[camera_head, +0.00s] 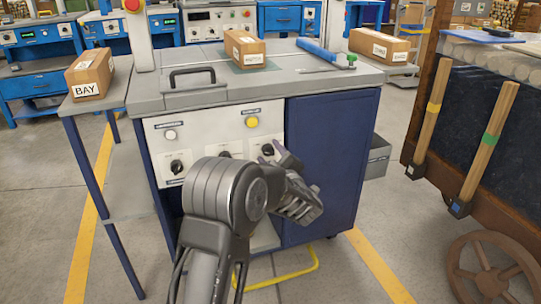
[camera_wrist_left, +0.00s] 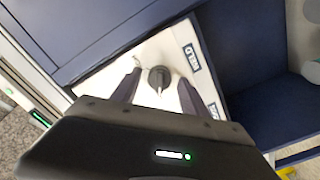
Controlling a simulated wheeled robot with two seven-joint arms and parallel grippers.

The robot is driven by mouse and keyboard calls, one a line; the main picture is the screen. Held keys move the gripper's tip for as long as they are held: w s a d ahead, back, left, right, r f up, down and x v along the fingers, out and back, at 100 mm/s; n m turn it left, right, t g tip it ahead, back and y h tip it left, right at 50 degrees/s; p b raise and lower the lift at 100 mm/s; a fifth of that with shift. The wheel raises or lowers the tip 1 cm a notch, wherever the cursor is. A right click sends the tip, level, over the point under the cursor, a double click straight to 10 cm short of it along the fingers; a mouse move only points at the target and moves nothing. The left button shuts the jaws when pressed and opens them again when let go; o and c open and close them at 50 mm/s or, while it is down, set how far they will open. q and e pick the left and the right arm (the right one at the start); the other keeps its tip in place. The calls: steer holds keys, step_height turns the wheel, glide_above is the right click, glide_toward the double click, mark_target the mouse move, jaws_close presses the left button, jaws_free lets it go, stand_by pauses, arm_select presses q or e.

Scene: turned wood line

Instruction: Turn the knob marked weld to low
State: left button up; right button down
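In the left wrist view a black knob (camera_wrist_left: 158,76) sits on a white panel, with a pale pointer mark aimed toward my gripper's palm. A label reading WELD (camera_wrist_left: 190,57) is beside it. My left gripper (camera_wrist_left: 157,88) is open, with one finger on each side of the knob; I cannot tell whether they touch it. In the head view my left gripper (camera_head: 277,156) is at the rightmost knob (camera_head: 267,150) of the cabinet's front panel (camera_head: 205,135), partly covering it. The knob's scale marks are too small or hidden to read. My right gripper is not in view.
Another black knob (camera_head: 177,167), a white button (camera_head: 170,135) and a yellow button (camera_head: 252,122) are on the same panel. A black handle (camera_head: 192,76) and boxes stand on the bench top (camera_head: 300,70). A wooden cart (camera_head: 490,130) is at right.

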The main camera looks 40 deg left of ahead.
arm_select(q)
steer(key=shift+s+d+r, duration=0.1)
steer(key=shift+s+d, duration=0.2)
steer(key=shift+d, duration=0.15)
steer(key=p+v, duration=0.2)
steer(key=v, duration=0.4)
steer(key=shift+s+d, duration=0.25)
steer(key=shift+d, duration=0.05)
